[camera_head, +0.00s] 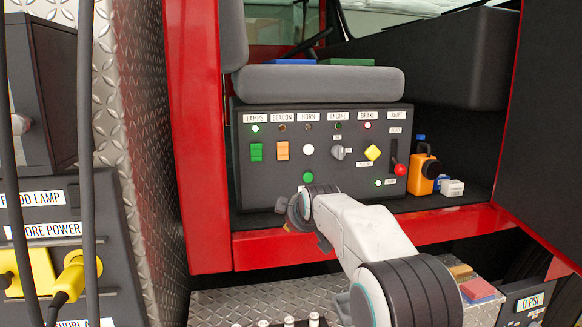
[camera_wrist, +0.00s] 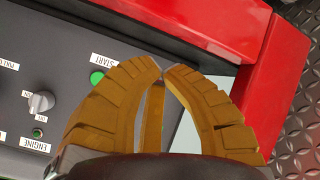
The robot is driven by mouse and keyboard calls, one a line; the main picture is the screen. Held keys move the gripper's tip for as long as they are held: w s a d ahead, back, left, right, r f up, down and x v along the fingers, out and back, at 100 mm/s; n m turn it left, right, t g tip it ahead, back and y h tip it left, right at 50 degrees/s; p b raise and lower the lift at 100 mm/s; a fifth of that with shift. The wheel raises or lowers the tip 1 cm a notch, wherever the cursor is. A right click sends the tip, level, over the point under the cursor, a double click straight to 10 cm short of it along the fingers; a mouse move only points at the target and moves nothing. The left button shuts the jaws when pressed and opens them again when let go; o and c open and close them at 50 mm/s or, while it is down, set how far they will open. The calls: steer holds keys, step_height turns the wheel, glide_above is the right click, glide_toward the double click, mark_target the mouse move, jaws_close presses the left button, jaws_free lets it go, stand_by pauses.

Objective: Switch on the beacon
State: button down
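The beacon switch (camera_head: 282,151) is an orange rocker under the BEACON label on the dark control panel (camera_head: 340,190). The small beacon indicator (camera_head: 282,127) above it looks dark. My gripper (camera_head: 295,212) is low in front of the panel, below the beacon switch and near the green START button (camera_head: 307,178). In the wrist view its orange-brown fingers (camera_wrist: 162,72) curve together with tips nearly meeting and nothing between them. That view is upside down and shows the START button (camera_wrist: 97,77) beside the fingers; the beacon switch is out of that view.
A green LAMPS rocker (camera_head: 256,151), white HORN button (camera_head: 308,149), grey ENGINE knob (camera_head: 338,152), yellow BRAKE knob (camera_head: 373,153) and red-tipped SHIFT lever (camera_head: 400,169) share the panel. A grey seat (camera_head: 320,84) overhangs it. A red door frame (camera_head: 196,140) stands at left.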

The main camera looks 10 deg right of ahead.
steer(key=w+r+n+t, duration=0.3)
steer(key=r+n+t, duration=0.2)
steer(key=r+n, duration=0.5)
steer(key=shift+w+d+r, duration=0.2)
steer(key=shift+d+r, duration=0.15)
steer(key=shift+r, duration=1.45)
steer(key=shift+w, duration=0.1)
steer(key=p, duration=0.8)
glide_toward(284, 155)
steer(key=w, duration=0.4)
steer(key=shift+w+f, duration=0.1)
steer(key=shift+w, duration=0.25)
steer(key=w+p, duration=0.1)
steer(key=p, duration=0.1)
steer(key=w+p, duration=0.2)
steer(key=shift+f, duration=0.3)
steer(key=shift+w+f+p, duration=0.15)
steer(key=shift+w+p, duration=0.05)
steer(key=shift+p, duration=0.15)
